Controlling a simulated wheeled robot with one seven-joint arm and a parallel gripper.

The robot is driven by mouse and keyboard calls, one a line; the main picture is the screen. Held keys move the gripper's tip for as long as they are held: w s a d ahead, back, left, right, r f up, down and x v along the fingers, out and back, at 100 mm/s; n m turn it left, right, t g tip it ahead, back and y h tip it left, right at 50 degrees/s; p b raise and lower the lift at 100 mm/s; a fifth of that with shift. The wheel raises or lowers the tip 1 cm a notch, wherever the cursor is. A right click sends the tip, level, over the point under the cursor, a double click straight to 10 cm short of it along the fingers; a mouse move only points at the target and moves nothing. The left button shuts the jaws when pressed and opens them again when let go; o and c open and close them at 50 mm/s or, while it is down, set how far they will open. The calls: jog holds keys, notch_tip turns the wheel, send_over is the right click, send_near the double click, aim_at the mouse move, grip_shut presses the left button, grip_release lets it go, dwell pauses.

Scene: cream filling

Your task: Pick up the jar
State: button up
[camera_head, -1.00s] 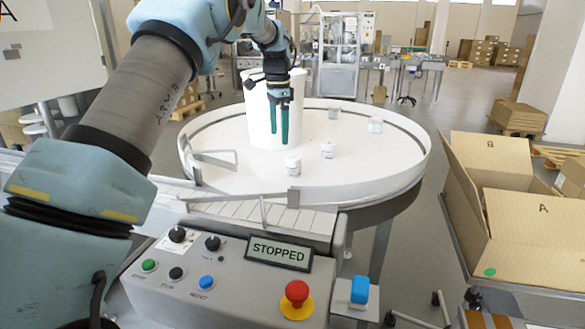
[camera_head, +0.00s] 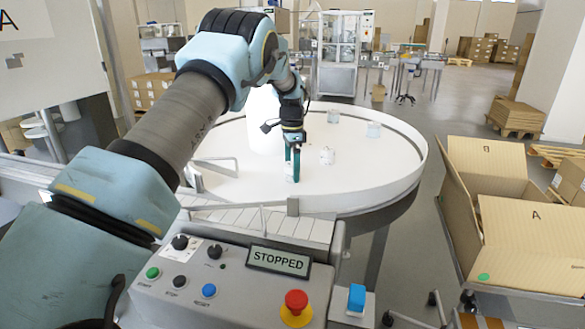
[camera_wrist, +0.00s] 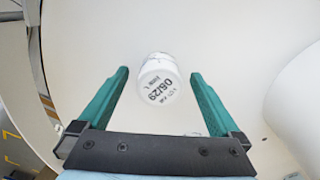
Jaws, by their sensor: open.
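A small white jar (camera_wrist: 160,82) stands on the white round turntable (camera_head: 385,190). In the wrist view its lid, printed "05/29", faces me between the two green fingertips, with a gap on each side. In the head view this jar (camera_head: 287,171) is mostly hidden behind the fingers. My gripper (camera_head: 292,176) points down over it near the turntable's front, open and empty; it also shows in the wrist view (camera_wrist: 160,73). I cannot tell how far the fingertips reach down beside the jar.
Other jars stand on the turntable: one close to the right (camera_head: 327,156), two farther back (camera_head: 333,116) and (camera_head: 373,130). A large white cylinder (camera_head: 262,120) rises behind my gripper. A control panel reading "STOPPED" (camera_head: 279,261) is in front. Open cardboard boxes (camera_head: 535,235) are at right.

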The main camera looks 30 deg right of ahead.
jog(key=shift+f, duration=0.45)
jog(key=c, duration=1.5)
